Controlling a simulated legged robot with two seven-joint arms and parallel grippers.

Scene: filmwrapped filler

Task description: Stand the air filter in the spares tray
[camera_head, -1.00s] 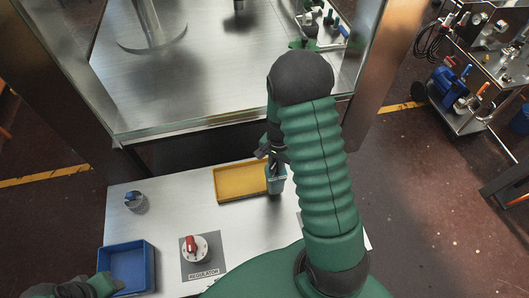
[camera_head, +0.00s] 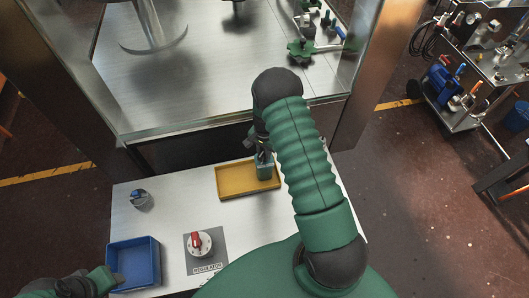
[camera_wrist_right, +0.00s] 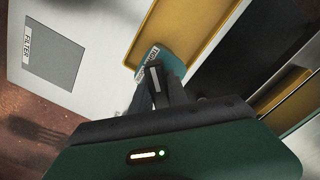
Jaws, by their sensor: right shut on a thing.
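The air filter, a small teal block (camera_head: 264,170), is in my right gripper (camera_head: 262,151), which is shut on its upper part. It looks upright over the right end of the yellow tray (camera_head: 232,192). In the right wrist view the filter (camera_wrist_right: 158,57) shows a white label and overlaps the rim of the yellow tray (camera_wrist_right: 150,38). I cannot tell whether its base touches the tray floor. My left gripper (camera_head: 112,281) is at the lower left beside the blue tray (camera_head: 134,242); its jaws are not clear.
A regulator with a red knob (camera_head: 199,242) sits on a grey plate. A small blue-topped item (camera_head: 139,198) stands at the left of the table. A grey pad marked FILTER (camera_wrist_right: 50,52) is bare. A metal cabinet (camera_head: 230,118) rises behind the table.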

